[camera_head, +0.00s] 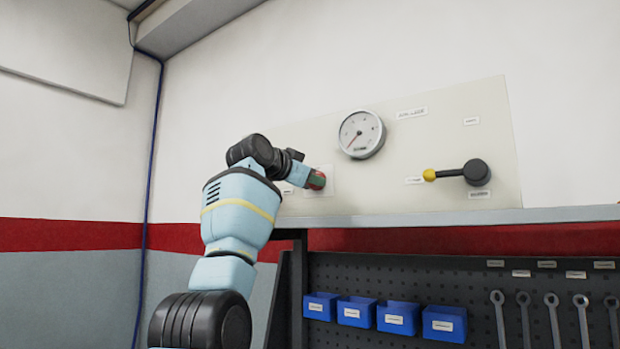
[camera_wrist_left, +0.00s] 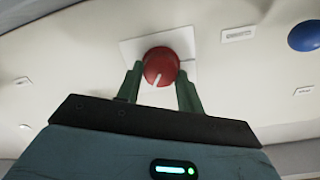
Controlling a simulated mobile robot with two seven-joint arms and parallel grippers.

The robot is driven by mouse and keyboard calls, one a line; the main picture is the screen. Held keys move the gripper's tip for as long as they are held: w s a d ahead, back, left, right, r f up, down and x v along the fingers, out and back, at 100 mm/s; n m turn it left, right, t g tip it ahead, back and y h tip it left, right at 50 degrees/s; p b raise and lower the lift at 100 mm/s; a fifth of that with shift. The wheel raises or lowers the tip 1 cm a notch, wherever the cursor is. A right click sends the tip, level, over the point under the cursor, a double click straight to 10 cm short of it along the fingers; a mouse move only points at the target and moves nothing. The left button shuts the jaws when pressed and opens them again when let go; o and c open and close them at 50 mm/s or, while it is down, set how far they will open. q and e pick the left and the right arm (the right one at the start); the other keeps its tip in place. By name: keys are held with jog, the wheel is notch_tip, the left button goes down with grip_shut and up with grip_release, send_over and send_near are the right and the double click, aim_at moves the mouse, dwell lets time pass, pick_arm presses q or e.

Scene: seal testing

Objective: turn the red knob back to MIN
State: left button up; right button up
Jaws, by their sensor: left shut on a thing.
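The red knob (camera_wrist_left: 160,68) sits on a white square plate on the panel in the left wrist view. The MIN mark cannot be read. My right gripper is in neither view.
On the pale panel (camera_head: 450,130) are a round gauge (camera_head: 362,134) and a black lever (camera_head: 476,172) with a yellow ball end. Below, a dark pegboard (camera_head: 390,270) holds blue bins (camera_head: 397,317) and several wrenches (camera_head: 554,315). A blue round thing (camera_wrist_left: 306,35) shows in the left wrist view.

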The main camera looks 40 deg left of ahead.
pick_arm(q)
jog(key=n, duration=0.3)
jog(key=shift+f+n, duration=0.1)
jog(key=shift+n, duration=0.2)
jog(key=shift+a+n+h, duration=0.15)
jog(key=shift+n+h, duration=0.15)
jog(key=shift+n, duration=1.4)
jog(key=o, duration=1)
jog(key=shift+s, duration=0.15)
jog(key=s, duration=0.7)
jog(key=shift+s+d, duration=0.2)
jog(key=shift+s, duration=0.1)
